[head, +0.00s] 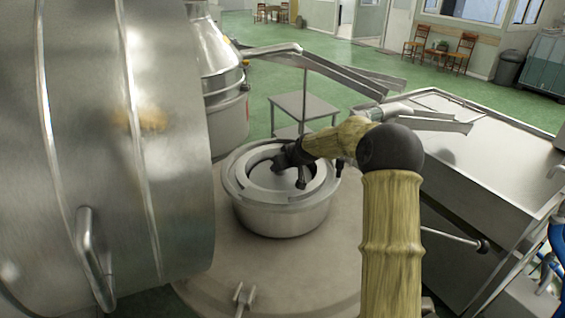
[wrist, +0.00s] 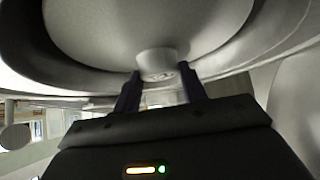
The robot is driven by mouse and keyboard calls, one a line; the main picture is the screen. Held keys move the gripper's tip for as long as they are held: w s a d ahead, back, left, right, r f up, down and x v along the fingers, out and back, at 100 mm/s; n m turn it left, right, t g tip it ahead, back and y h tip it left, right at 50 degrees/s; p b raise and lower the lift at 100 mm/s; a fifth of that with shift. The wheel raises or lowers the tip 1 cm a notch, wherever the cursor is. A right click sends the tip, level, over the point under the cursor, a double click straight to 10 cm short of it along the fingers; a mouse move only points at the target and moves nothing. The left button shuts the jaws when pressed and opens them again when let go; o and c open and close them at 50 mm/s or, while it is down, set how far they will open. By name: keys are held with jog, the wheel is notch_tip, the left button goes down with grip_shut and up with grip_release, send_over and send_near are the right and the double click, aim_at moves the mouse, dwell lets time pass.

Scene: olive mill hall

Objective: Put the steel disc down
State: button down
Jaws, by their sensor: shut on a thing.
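The steel disc (head: 272,178) is a round pale metal plate at the mouth of a steel drum (head: 282,218) in the head view. In the wrist view the disc (wrist: 150,22) fills the top, with a short round knob (wrist: 157,64) at its middle. My gripper (wrist: 161,74) has its two dark fingers shut on the knob, one on each side. In the head view my gripper (head: 293,168) is over the disc and partly covers it. I cannot tell whether the disc rests on the drum or hangs just above it.
The drum stands on a wide round steel top (head: 290,270). A large steel cylinder (head: 170,140) with a handle is close on the left. A steel trough (head: 480,150) is on the right. A small table (head: 304,106) stands behind. Green floor lies open farther back.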

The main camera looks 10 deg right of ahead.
jog(key=shift+f+b, duration=0.3)
jog(key=shift+b, duration=0.15)
jog(key=shift+f, duration=0.1)
jog(key=shift+f+b, duration=0.15)
jog(key=shift+b, duration=0.15)
jog(key=c, duration=0.8)
grip_release()
